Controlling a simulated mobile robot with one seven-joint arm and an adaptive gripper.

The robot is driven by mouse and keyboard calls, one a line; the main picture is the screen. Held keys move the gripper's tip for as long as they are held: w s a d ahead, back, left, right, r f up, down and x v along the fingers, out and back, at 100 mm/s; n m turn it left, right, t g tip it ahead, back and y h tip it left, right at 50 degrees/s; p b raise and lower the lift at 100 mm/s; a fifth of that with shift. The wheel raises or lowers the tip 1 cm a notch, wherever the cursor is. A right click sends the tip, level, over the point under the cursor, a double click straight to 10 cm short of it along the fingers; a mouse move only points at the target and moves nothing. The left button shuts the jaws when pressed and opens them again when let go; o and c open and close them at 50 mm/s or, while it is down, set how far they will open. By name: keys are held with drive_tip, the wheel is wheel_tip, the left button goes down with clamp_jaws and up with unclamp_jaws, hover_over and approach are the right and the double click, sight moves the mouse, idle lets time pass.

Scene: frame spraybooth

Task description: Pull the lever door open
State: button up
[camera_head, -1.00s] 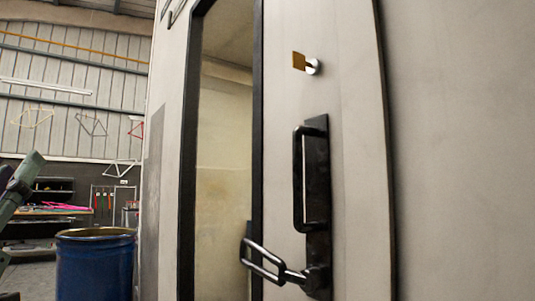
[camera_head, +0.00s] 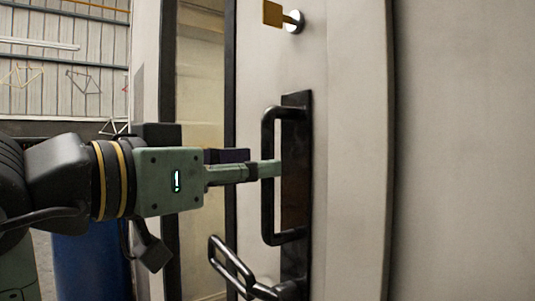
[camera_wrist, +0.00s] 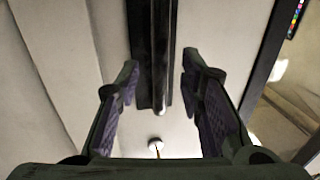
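The pale grey door (camera_head: 345,150) fills the middle of the head view. It carries a black vertical pull handle (camera_head: 268,205) on a black backplate, with a black looped lever (camera_head: 231,264) low on its left. My gripper (camera_head: 268,168) reaches in from the left at the pull handle's upright bar, above the lever. In the wrist view my gripper (camera_wrist: 160,80) has its two fingers spread apart. The dark handle bar (camera_wrist: 160,55) stands between them, with a gap on each side.
A yellow tab on a round metal mount (camera_head: 293,21) sits above the handle; it also shows in the wrist view (camera_wrist: 155,143). A dark-framed pale strip (camera_head: 200,110) lies left of the door; I cannot tell if it is glass or a gap. A blue barrel (camera_head: 92,258) stands behind my arm.

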drive_tip(key=shift+p+x, duration=0.4)
drive_tip(key=shift+x, duration=1.5)
drive_tip(key=shift+c, duration=0.5)
clamp_jaws()
